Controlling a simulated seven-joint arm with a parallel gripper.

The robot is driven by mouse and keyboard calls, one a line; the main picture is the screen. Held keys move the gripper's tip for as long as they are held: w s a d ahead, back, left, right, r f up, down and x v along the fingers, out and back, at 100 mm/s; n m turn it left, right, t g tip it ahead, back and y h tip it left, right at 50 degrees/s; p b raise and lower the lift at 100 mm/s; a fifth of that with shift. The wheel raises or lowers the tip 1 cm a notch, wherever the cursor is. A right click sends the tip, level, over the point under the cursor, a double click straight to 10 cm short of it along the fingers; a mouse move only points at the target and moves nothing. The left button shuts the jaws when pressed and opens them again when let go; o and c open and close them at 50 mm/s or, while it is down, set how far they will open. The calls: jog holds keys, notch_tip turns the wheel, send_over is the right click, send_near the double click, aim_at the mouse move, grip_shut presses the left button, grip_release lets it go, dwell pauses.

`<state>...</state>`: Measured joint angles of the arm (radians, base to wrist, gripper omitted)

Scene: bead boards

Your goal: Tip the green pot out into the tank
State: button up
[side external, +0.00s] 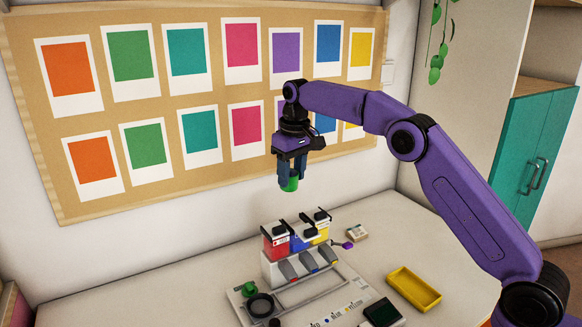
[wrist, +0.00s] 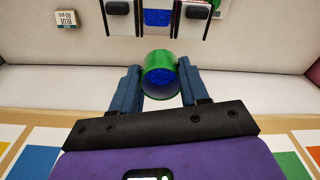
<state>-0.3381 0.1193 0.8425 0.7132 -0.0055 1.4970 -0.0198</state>
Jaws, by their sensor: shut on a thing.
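The green pot (side external: 289,184) hangs in my gripper (side external: 290,172), roughly upright and well above the table. In the wrist view the pot (wrist: 158,58) sits between the two blue-grey fingers (wrist: 158,88), and blue beads show inside it. A row of tanks stands on a white stand below: red (side external: 275,240), blue (side external: 301,238) and yellow (side external: 320,231). In the wrist view the middle tank (wrist: 158,17) is open at the top with blue beads in it, between two dark lids. The pot is apart from the tanks. The task names no colour for the tank.
Under the tanks are grey chutes and a pale board (side external: 325,300) with a black ring (side external: 260,306) and a green round piece (side external: 249,288). The table's left is clear.

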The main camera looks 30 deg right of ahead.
aim_at(295, 190)
jog(key=shift+f, duration=1.4)
jog(key=shift+s+f+t, duration=0.1)
jog(key=shift+t, duration=0.4)
jog(key=shift+s+f+t+y, duration=0.15)
jog(key=shift+f+t+y, duration=0.15)
jog(key=shift+t, duration=0.8)
jog(key=shift+s+f+t+y, duration=0.1)
jog(key=shift+f+t+y, duration=0.2)
jog(key=shift+t, duration=0.8)
jog(key=shift+f+t+y, duration=0.3)
jog(key=shift+t, duration=0.8)
jog(key=shift+s+d+f+t+y, duration=0.1)
jog(key=shift+s+f+t+y, duration=0.25)
jog(key=shift+t, duration=1.4)
jog(key=shift+s+d+f+t+y, duration=0.15)
jog(key=shift+f+t+y, duration=0.25)
jog(key=shift+t, duration=1.3)
jog(key=shift+s+f+t+y, duration=0.3)
jog(key=shift+t+y, duration=0.15)
jog(key=shift+t, duration=1.3)
